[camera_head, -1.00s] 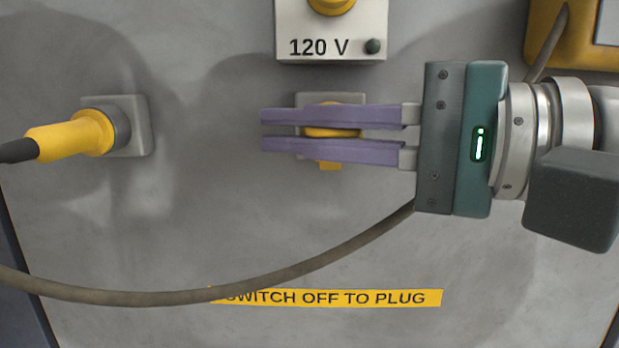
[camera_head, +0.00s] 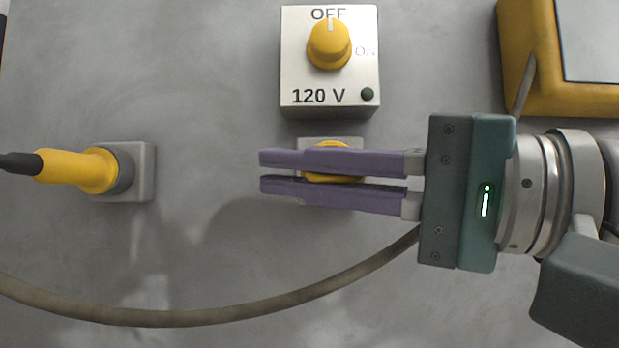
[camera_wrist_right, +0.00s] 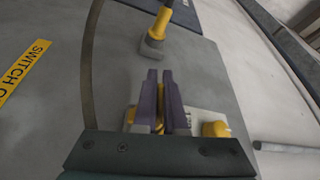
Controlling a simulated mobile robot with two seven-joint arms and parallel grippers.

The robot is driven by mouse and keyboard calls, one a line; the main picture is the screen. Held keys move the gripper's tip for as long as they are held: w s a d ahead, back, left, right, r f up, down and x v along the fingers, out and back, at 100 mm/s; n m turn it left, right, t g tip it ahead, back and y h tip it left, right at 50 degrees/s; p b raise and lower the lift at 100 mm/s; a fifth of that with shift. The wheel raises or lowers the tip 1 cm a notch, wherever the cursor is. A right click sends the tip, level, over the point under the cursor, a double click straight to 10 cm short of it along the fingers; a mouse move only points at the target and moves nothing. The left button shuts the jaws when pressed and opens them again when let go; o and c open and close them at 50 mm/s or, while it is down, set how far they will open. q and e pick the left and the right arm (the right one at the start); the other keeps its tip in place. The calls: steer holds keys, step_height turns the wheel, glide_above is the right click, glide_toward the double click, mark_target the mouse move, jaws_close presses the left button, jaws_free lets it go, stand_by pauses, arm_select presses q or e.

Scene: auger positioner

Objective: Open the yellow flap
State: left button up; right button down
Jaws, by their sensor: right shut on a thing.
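The yellow flap (camera_head: 333,178) is on a small grey socket (camera_head: 312,142) in the middle of the panel, below the switch box. My right gripper (camera_head: 263,171) reaches in from the right, its two purple fingers lying across the socket. The fingers are shut on the flap, with yellow showing between them and above the upper finger. They hide most of the flap and socket, so its opening angle is unclear. In the right wrist view, yellow (camera_wrist_right: 160,122) shows between the fingers. My left gripper is not in view.
The 120 V box (camera_head: 300,70) with its yellow knob (camera_head: 329,44) at OFF is just above the fingers. A yellow plug (camera_head: 75,170) sits in a socket at left. A grey cable (camera_head: 200,316) hangs below. A yellow-framed device (camera_head: 530,75) is at upper right.

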steer(key=c, duration=1)
jaws_free()
steer(key=shift+s+d+f+b, duration=0.15)
steer(key=shift+d+f+b, duration=0.05)
steer(key=shift+d+b, duration=0.2)
steer(key=b+v, duration=0.5)
steer(key=v, duration=0.4)
steer(key=shift+r, duration=0.15)
